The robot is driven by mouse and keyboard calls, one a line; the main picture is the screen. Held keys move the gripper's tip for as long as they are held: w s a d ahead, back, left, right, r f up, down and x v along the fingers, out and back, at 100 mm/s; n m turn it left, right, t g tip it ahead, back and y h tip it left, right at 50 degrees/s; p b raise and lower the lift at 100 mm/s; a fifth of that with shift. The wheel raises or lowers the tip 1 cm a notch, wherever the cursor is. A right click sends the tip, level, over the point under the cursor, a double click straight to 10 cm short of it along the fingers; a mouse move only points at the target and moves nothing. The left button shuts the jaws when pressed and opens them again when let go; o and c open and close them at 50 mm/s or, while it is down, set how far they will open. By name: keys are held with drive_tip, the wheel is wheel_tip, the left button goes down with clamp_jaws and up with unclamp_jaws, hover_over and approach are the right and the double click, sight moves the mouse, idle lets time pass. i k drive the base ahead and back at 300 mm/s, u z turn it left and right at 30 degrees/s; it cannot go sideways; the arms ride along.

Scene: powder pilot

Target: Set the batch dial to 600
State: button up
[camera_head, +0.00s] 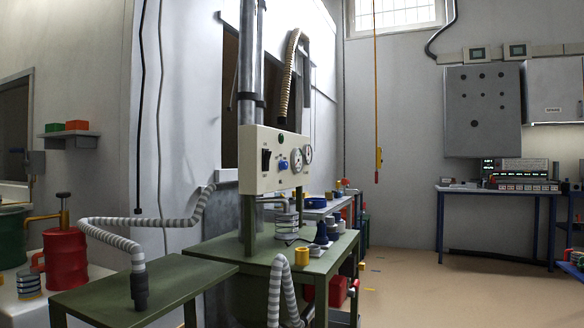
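A cream control panel (258,180) is mounted on a post above a green table. It carries a black switch (266,161), a blue knob (283,165), a green button (281,138) and two round white-faced gauges, the left one (298,158) and the right one (308,153). No label reading "batch" and no number 600 can be read, so I cannot tell for sure which part is the batch dial. The blue knob's setting is too small to read. My gripper is not in view.
The green table (200,262) holds cans, a yellow cup (302,256) and dark blue funnel-like parts. Striped hoses (112,238) loop at the left beside a red canister (65,258). A blue-legged bench (494,190) with displays stands far right.

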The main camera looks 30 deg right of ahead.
sight(283, 165)
drive_tip(key=z, duration=0.5)
drive_tip(key=k, duration=0.55)
drive_tip(key=z, duration=1.45)
drive_tip(key=i, duration=2.45)
drive_tip(key=u, duration=0.65)
